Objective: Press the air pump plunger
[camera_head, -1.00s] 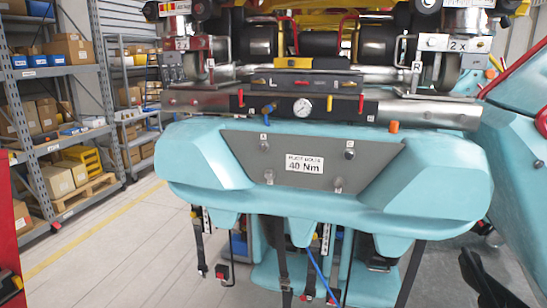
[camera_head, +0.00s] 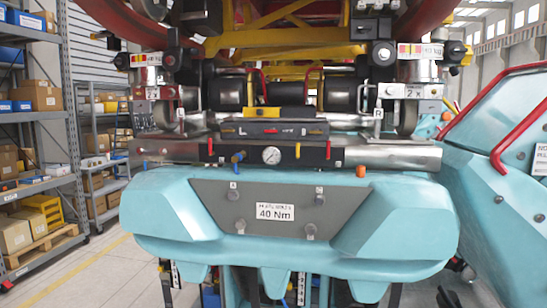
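I cannot single out an air pump plunger for certain in the head view. The train's front carries a black panel (camera_head: 312,153) with a round pressure gauge (camera_head: 271,155). Beside the gauge are a blue valve (camera_head: 238,157) and small red and yellow levers. An orange cap (camera_head: 361,171) stands right of the panel. A dark tip (camera_head: 447,298) at the lower right edge looks like part of my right gripper, apart from the train; its fingers do not show clearly. My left gripper is out of view.
The turquoise nose (camera_head: 290,247) with a "40 Nm" label (camera_head: 275,212) juts toward me. Another turquoise car with a red rail (camera_head: 520,118) is at the right. Shelves with boxes (camera_head: 40,100) stand at the left. Floor (camera_head: 95,275) is clear at the lower left.

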